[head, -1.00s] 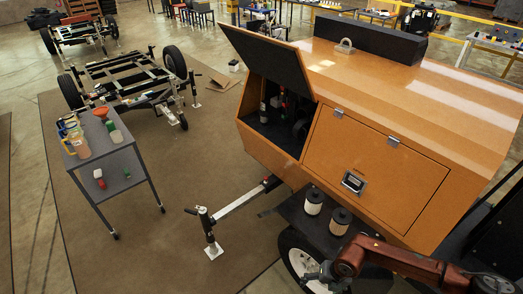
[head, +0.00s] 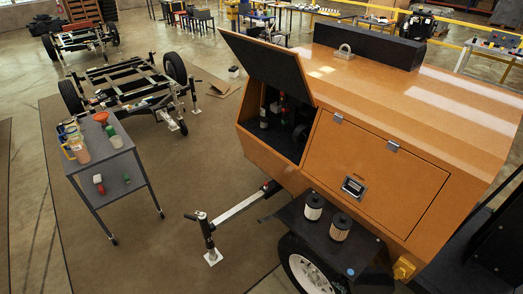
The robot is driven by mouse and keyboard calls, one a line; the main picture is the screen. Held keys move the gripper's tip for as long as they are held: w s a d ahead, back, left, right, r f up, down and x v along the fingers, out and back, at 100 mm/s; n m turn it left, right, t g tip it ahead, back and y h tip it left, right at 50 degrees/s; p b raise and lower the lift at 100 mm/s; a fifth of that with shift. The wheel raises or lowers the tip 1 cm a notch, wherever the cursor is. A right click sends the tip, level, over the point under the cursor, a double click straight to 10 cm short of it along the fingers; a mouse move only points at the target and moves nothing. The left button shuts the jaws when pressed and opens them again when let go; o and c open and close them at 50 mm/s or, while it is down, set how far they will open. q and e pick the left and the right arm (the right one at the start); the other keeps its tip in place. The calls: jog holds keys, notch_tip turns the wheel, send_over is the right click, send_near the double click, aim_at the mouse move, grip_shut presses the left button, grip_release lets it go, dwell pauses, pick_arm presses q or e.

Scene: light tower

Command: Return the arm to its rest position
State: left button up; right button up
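Neither of my arms nor grippers shows in the head view now. The orange light tower trailer (head: 375,175) stands at the right. Its dark side door (head: 265,62) is raised, and the compartment (head: 283,125) behind it is open to view. The other side panel (head: 370,190), with a latch, is shut. Two filter-like canisters (head: 313,207) (head: 340,226) stand upright on the dark fender (head: 300,219) above the wheel.
A grey cart (head: 110,160) with bottles and a red funnel stands at the left. The tow bar with its jack (head: 208,238) sticks out from the trailer. Bare trailer frames (head: 130,82) stand behind. The brown mat (head: 170,255) between cart and tow bar is clear.

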jog(key=s+d+f+m+g+h, duration=0.1)
jog(key=s+d+f+m+g, duration=0.1)
jog(key=s+f, duration=0.65)
jog(key=s+d+f+m+g+h, duration=0.1)
jog(key=s+d+f+m+g, duration=0.2)
jog(key=s, duration=1)
jog(key=s+d+f+m+g+h, duration=0.1)
jog(key=s+f+m+h, duration=0.1)
jog(key=s+f, duration=0.7)
jog(key=s+a+f+m+g, duration=0.2)
jog(key=s, duration=1.4)
jog(key=shift+s+f+g, duration=0.15)
jog(key=shift+s+g, duration=0.2)
jog(key=shift+g, duration=0.05)
